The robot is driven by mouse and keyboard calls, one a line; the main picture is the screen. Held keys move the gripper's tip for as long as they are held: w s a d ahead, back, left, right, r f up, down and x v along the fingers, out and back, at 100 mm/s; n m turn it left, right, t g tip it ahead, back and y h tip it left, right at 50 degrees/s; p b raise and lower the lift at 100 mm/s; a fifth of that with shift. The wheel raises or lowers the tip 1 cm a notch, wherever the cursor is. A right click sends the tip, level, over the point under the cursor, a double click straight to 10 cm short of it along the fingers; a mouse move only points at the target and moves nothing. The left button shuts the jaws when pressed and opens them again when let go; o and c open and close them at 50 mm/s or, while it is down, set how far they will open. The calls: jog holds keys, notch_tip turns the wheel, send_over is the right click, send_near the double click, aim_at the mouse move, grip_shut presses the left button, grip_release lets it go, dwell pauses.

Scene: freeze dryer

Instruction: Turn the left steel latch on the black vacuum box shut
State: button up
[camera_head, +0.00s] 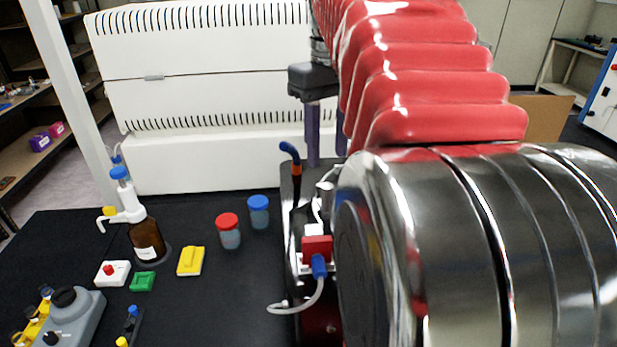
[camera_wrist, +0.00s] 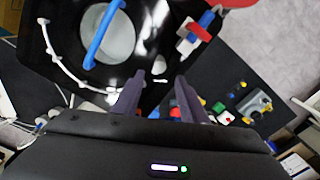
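The black vacuum box (camera_wrist: 62,28) fills the upper left of the wrist view, with a round pale window and a blue curved tube (camera_wrist: 103,35) across it. In the head view most of the box is hidden behind a large steel and red body. My gripper (camera_wrist: 159,76) is open, its two dark purple fingers apart over the near edge of the box. A small bright metallic piece (camera_wrist: 160,66) shows between and just beyond the fingertips; it may be the steel latch, but its setting is unclear. My gripper (camera_head: 326,160) points down in the head view, behind the blue tube (camera_head: 290,150).
A red and blue connector (camera_head: 317,248) with a white cable sits at the box's side. Red-capped (camera_head: 229,231) and blue-capped (camera_head: 258,212) jars, a brown dispenser bottle (camera_head: 146,240) and small coloured blocks stand on the black table. Bare table lies around them.

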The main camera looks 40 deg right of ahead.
aim_at(325, 185)
notch_tip(325, 185, down, 8)
jog(key=shift+f, duration=0.15)
dwell(0.3)
jog(key=shift+c, duration=0.5)
grip_shut()
jog(key=shift+a, duration=0.15)
